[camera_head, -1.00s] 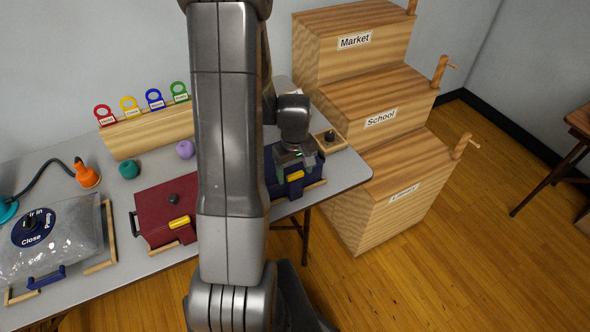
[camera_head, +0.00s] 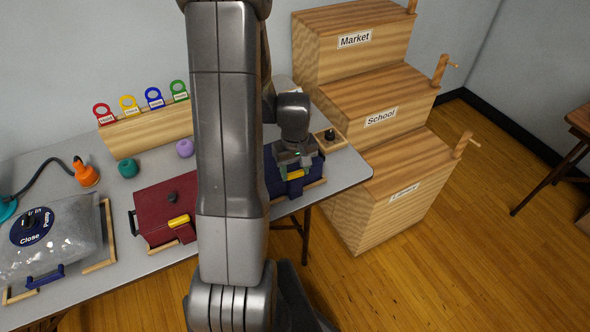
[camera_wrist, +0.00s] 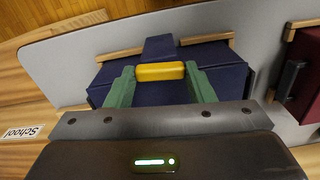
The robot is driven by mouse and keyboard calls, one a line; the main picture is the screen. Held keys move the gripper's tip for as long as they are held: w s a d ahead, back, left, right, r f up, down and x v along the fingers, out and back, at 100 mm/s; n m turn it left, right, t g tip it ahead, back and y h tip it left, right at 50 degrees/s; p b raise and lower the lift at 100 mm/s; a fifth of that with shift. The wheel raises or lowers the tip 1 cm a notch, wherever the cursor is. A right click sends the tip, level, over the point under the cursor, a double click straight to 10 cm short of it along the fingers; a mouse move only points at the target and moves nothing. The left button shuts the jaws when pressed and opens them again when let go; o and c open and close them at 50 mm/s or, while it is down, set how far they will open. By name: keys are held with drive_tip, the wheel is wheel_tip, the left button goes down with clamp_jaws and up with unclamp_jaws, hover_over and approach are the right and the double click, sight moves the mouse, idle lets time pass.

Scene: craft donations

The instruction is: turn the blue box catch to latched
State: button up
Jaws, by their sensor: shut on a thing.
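The blue box (camera_head: 311,178) stands at the right end of the grey table, partly hidden by my arm in the head view. Its yellow catch (camera_wrist: 160,71) lies crosswise on the front of the box in the wrist view, and shows small in the head view (camera_head: 295,174). My gripper (camera_wrist: 161,79) has its two green fingers shut on the ends of the yellow catch, one on each side. A dark blue tab of the box (camera_wrist: 160,48) shows beyond the catch. The head view shows my gripper (camera_head: 294,164) over the box's front.
A red box (camera_head: 163,207) with a yellow catch stands left of my arm; it also shows at the wrist view's right edge (camera_wrist: 305,75). A clear bag (camera_head: 70,235) lies far left. Wooden steps labelled Market, School (camera_head: 385,100) stand right of the table.

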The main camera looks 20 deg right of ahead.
sight(295, 172)
drive_tip(key=m+b, duration=0.1)
drive_tip(key=m, duration=0.3)
drive_tip(key=shift+b, duration=0.4)
drive_tip(key=m+b, duration=0.1)
drive_tip(key=m, duration=0.3)
drive_tip(key=shift+m, duration=0.4)
drive_tip(key=m+b, duration=0.1)
drive_tip(key=m, duration=0.3)
drive_tip(key=shift+m, duration=0.3)
drive_tip(key=shift+m+b, duration=0.5)
drive_tip(key=shift+m, duration=1.4)
drive_tip(key=o, duration=1)
drive_tip(key=shift+r, duration=0.15)
wheel_tip(295, 172, up, 14)
drive_tip(key=shift+f, duration=0.2)
